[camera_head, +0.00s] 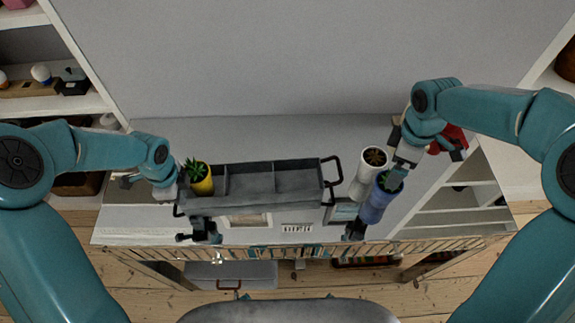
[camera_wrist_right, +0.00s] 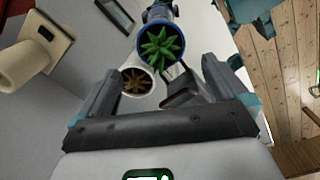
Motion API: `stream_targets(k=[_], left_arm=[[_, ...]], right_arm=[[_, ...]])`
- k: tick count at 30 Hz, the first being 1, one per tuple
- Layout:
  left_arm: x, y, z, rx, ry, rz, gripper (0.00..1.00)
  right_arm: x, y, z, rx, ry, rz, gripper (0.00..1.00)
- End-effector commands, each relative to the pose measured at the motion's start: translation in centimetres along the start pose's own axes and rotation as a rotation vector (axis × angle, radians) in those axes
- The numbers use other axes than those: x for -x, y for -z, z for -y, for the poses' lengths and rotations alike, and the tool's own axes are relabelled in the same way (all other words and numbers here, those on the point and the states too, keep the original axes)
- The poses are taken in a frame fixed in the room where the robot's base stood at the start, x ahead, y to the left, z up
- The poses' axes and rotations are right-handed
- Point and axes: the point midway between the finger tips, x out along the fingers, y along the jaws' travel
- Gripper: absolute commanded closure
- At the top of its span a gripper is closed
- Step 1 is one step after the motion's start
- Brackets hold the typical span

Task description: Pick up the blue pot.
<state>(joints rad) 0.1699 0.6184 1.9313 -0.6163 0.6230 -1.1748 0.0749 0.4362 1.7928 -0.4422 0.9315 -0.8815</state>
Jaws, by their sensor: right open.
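The blue pot (camera_head: 374,206) holds a green succulent and stands on the right part of the white surface, touching or very near a white pot (camera_head: 362,184) with a brown plant. In the right wrist view the blue pot (camera_wrist_right: 160,62) is seen from above, with the white pot (camera_wrist_right: 136,92) beside it to the left. My right gripper (camera_head: 420,150) is above and just beyond the blue pot, open and empty, its fingers spread in the right wrist view (camera_wrist_right: 160,75). My left gripper (camera_head: 165,188) is by a yellow pot (camera_head: 203,186); its jaws are unclear.
A red thing (camera_head: 448,138) is partly behind my right gripper. Shelves stand at both sides.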

Motion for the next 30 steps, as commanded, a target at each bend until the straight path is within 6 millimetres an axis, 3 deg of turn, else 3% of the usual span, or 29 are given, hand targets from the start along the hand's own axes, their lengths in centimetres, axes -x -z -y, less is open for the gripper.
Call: stream_targets(k=[6, 13, 21, 30], left_arm=[[0.1, 0.0, 0.0, 0.000, 0.001, 0.000, 1.00], [0.1, 0.0, 0.0, 0.000, 0.001, 0.000, 1.00], [0.1, 0.0, 0.0, 0.000, 0.001, 0.000, 1.00], [0.1, 0.0, 0.0, 0.001, 0.001, 0.000, 1.00]], right_arm=[[-4.3, 0.0, 0.2, 0.001, 0.007, 0.002, 0.00], [-6.5, 0.0, 0.2, -0.001, 0.006, 0.001, 0.00], [-10.5, 0.1, 0.3, -0.002, 0.006, 0.001, 0.00], [-10.9, 0.1, 0.2, -0.002, 0.002, -0.001, 0.03]])
